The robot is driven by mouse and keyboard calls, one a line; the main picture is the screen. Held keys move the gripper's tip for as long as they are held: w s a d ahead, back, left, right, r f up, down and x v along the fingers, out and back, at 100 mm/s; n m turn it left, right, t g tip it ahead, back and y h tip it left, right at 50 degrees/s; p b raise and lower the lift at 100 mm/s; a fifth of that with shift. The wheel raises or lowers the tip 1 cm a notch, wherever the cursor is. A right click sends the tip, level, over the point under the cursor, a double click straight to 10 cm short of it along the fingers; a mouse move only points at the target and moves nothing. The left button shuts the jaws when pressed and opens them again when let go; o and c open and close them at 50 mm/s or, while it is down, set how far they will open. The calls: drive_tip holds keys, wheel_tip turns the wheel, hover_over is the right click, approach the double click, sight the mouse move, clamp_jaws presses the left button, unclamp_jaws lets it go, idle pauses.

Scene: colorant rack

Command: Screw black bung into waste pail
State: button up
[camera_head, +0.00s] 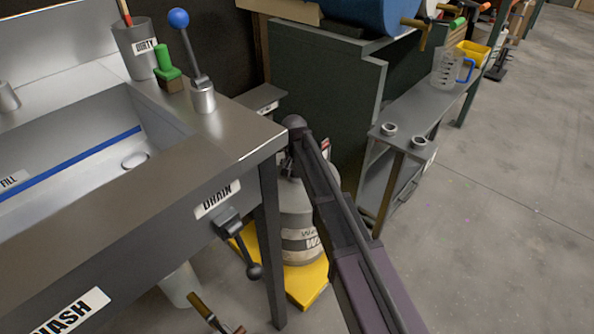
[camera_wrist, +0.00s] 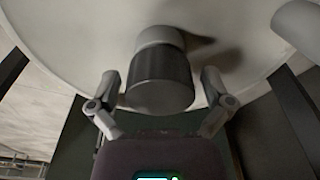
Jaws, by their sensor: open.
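The grey waste pail (camera_head: 297,208) stands on the floor in a yellow tray, partly hidden by my arm. In the wrist view its pale round top (camera_wrist: 85,40) fills the upper part. The dark, black-looking bung (camera_wrist: 158,88) is at a light round neck on that top; how far it is screwed in cannot be told. My gripper (camera_wrist: 161,82) is open, with one finger on each side of the bung and visible gaps between. In the head view my gripper (camera_head: 289,163) is at the pail's top, mostly hidden, and the bung cannot be made out.
The yellow tray (camera_head: 309,287) lies under the pail. The metal sink bench (camera_head: 240,140) with its drain lever (camera_head: 253,270) is close on the left. A dark green cabinet (camera_head: 320,85) stands behind, and a grey shelf (camera_head: 440,100) is to the right. The floor at right is clear.

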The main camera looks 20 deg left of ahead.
drive_tip(key=n, duration=0.6)
drive_tip(key=shift+y, duration=0.4)
drive_tip(key=c, duration=1.1)
drive_tip(key=m, duration=0.7)
drive_tip(key=shift+h, duration=0.4)
drive_tip(key=m, duration=0.7)
drive_tip(key=shift+h, duration=0.4)
